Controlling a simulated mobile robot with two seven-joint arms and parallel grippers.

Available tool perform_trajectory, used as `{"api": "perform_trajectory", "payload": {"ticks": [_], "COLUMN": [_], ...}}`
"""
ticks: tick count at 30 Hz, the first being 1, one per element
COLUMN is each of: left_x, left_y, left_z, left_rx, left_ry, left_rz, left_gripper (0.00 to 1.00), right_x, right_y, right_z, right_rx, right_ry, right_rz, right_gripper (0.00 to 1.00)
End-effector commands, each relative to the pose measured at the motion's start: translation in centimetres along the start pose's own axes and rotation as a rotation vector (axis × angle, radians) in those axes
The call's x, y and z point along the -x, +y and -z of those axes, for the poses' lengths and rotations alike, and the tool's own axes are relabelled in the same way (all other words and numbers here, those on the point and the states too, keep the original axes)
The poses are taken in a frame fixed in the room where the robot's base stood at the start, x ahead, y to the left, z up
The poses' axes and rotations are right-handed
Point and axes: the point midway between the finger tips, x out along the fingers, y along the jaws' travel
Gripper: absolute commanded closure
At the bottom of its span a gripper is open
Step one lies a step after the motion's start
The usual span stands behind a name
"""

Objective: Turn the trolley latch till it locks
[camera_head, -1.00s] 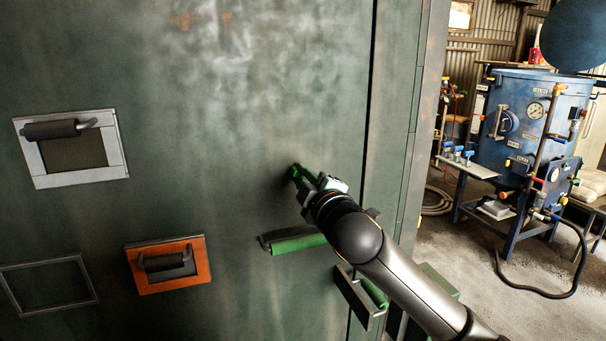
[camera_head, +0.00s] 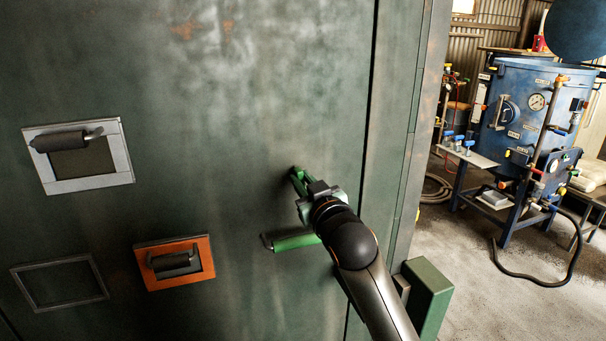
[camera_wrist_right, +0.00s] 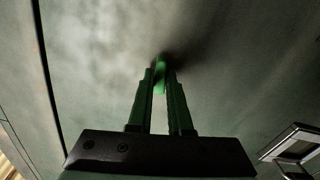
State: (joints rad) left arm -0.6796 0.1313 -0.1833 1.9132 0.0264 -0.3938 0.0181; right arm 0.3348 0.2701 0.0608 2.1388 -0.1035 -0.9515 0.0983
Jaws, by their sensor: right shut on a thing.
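The green latch (camera_head: 297,178) is a short lever on the large dark green door panel (camera_head: 270,110). In the head view it slants down and right from its upper end, and its lower part is hidden by my gripper. My right gripper (camera_head: 303,191) is shut on the latch, close to the panel. In the right wrist view, a green piece of the latch (camera_wrist_right: 160,78) shows between the two fingertips (camera_wrist_right: 161,68). My left gripper is in neither view.
A green bar handle (camera_head: 292,242) is just below my right gripper. A grey-framed handle (camera_head: 118,155), an orange-framed handle (camera_head: 208,255) and an empty frame (camera_head: 60,308) sit at left. A green box (camera_head: 430,298) and blue blast pot (camera_head: 520,125) stand right.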

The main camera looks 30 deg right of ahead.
Motion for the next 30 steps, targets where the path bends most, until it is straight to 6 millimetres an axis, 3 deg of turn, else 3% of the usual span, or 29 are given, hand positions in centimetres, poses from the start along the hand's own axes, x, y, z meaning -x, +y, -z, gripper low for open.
{"api": "perform_trajectory", "payload": {"ticks": [12,29,30], "left_x": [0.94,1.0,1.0], "left_y": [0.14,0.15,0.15], "left_z": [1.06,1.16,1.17], "left_rx": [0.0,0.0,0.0], "left_ry": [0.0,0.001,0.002], "left_rz": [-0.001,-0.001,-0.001], "left_gripper": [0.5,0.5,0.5], "right_x": [0.01,0.0,0.0], "right_y": [-0.09,-0.08,-0.08], "right_z": [0.0,-0.05,-0.05], "right_rx": [-0.188,-0.213,-0.213], "right_ry": [-0.002,-0.001,-0.001], "right_rz": [0.0,0.0,0.0], "right_gripper": [1.0,1.0,0.78]}}
